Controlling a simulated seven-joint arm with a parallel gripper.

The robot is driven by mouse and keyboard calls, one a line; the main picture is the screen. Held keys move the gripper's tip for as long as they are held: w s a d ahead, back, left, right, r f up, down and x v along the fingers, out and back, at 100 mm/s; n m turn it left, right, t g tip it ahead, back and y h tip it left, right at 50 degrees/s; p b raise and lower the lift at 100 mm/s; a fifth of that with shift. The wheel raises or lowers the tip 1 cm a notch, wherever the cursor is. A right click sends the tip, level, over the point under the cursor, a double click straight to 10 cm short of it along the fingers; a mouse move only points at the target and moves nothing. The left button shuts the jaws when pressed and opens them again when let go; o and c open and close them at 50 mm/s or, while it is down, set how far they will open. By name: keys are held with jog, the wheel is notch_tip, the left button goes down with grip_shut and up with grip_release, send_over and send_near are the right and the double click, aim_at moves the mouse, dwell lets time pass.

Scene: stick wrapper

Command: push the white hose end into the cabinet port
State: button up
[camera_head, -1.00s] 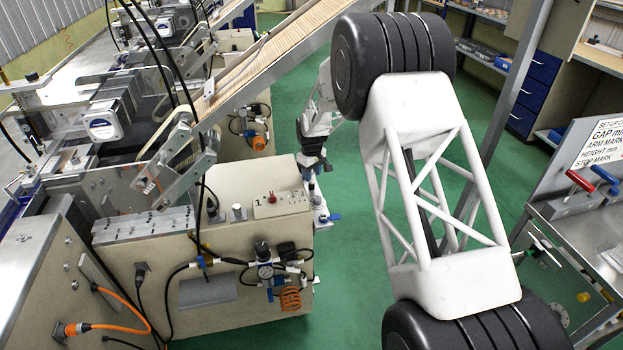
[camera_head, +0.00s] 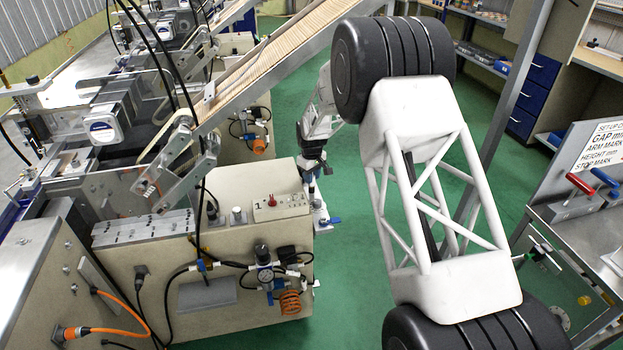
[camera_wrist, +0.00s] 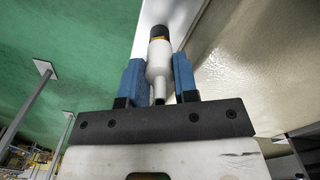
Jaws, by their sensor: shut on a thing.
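In the wrist view, my gripper (camera_wrist: 159,68) has its two blue fingers shut on the sides of the white hose end (camera_wrist: 159,56). The hose end points away from my palm, and a dark piece with a yellow band shows at its far end. I cannot tell whether that piece is part of the hose end or of the port. The beige cabinet (camera_wrist: 240,45) runs along the right. In the head view, my gripper (camera_head: 312,178) is small, beside the right edge of the cabinet (camera_head: 140,312). The port cannot be clearly made out.
Green floor (camera_head: 345,285) is open to the right. A bench with clamps (camera_head: 590,210) stands at the far right.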

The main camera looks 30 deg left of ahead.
jog(key=shift+r, duration=4.95)
jog(key=s+d, duration=0.8)
jog(key=s+d+f, duration=0.1)
jog(key=s+d, duration=0.3)
jog(key=shift+f, duration=0.1)
jog(key=shift+f, duration=2.75)
jog(key=shift+f+m, duration=0.3)
jog(key=shift+f, duration=1)
